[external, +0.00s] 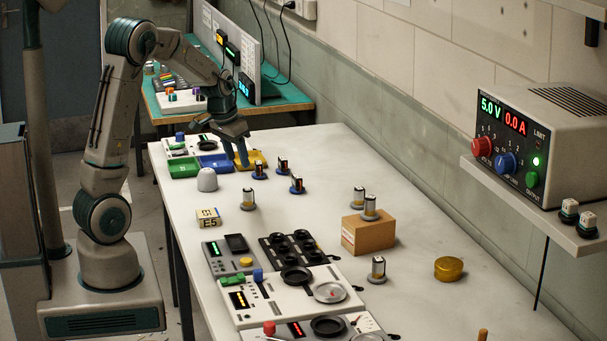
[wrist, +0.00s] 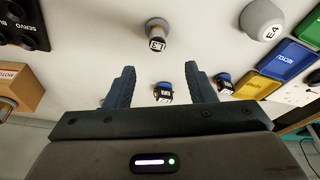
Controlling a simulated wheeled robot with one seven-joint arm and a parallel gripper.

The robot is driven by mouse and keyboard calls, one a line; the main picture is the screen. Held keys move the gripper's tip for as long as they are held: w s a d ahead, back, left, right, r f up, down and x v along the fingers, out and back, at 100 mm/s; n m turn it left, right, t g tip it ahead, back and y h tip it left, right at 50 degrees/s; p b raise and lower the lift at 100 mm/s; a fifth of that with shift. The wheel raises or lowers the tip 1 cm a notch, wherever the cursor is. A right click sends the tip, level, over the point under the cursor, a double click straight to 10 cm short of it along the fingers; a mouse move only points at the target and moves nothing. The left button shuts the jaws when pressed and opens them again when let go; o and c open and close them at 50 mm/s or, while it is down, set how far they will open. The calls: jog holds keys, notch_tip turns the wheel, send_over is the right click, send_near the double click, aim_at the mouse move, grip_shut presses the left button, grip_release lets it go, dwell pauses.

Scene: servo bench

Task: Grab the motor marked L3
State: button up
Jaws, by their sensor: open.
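Several small silver motors with dark labels stand on the white bench. In the external view, one motor (external: 297,185) has a blue base, with others nearby (external: 260,170) (external: 283,166) and one with a grey base (external: 248,199). My gripper (external: 238,155) is open and empty, above the bench near the coloured trays. In the wrist view, a blue-based motor (wrist: 163,92) shows between my open fingers (wrist: 159,72), apart from them.
A grey dome (external: 207,180) marked E4 in the wrist view (wrist: 262,20) and green, blue and yellow trays (external: 257,162) are near. A cardboard box (external: 368,235) bears motors. A servo panel (external: 290,248) and a yellow tin (external: 449,268) stand nearer the front.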

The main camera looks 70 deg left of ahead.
aim_at(246, 189)
jog(key=x, duration=0.6)
jog(key=shift+f, duration=0.4)
jog(key=shift+d+p+x, duration=0.15)
jog(key=shift+p+x, duration=0.1)
jog(key=shift+x, duration=1.1)
jog(key=shift+d+p+x, duration=0.15)
jog(key=shift+p+x, duration=0.1)
jog(key=shift+x, duration=1.1)
jog(key=c, duration=0.8)
